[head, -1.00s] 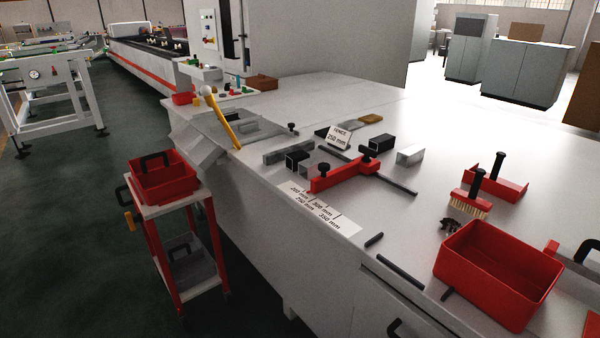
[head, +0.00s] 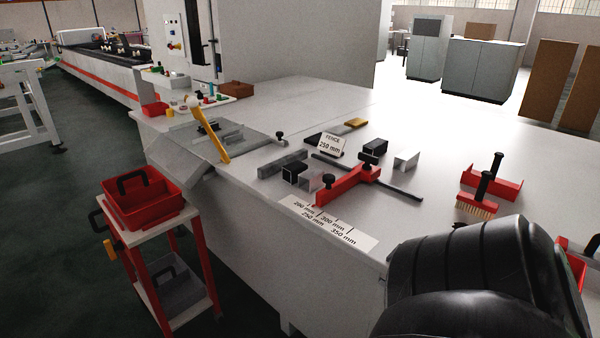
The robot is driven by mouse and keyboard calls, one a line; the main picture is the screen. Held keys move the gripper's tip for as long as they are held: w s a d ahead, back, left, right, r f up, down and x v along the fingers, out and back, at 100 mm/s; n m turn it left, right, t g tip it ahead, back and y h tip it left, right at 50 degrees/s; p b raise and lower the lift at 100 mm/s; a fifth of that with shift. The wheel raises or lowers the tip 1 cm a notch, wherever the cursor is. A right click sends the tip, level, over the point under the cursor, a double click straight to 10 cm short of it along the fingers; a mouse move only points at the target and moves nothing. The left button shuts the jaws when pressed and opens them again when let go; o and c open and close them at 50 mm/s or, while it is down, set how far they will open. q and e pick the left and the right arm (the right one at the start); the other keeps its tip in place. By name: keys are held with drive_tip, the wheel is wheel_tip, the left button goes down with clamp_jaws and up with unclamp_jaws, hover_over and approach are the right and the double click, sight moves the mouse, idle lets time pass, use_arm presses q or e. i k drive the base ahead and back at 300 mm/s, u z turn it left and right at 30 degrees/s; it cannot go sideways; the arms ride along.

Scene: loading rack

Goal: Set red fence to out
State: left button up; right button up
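The red fence (head: 346,186) stands on the white bench top, on a dark rail (head: 402,190) that runs from back left to front right. Black knobs (head: 368,159) sit on it. A white scale strip (head: 327,222) marked 200, 250, 300 and 350 mm lies in front of it. A sign (head: 331,146) behind it reads "FENCE 250 mm". A large black part of my arm fills the lower right corner. Neither gripper's fingers show in the head view.
Metal bars and blocks (head: 283,164) lie left of the fence. A yellow lever (head: 211,134) stands at the bench's left. A brush (head: 478,204) and red bracket (head: 492,181) lie to the right. A trolley with a red tote (head: 144,200) stands at the front left.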

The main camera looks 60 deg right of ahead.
sight(332, 189)
drive_tip(key=i, duration=0.1)
drive_tip(key=z, duration=1.55)
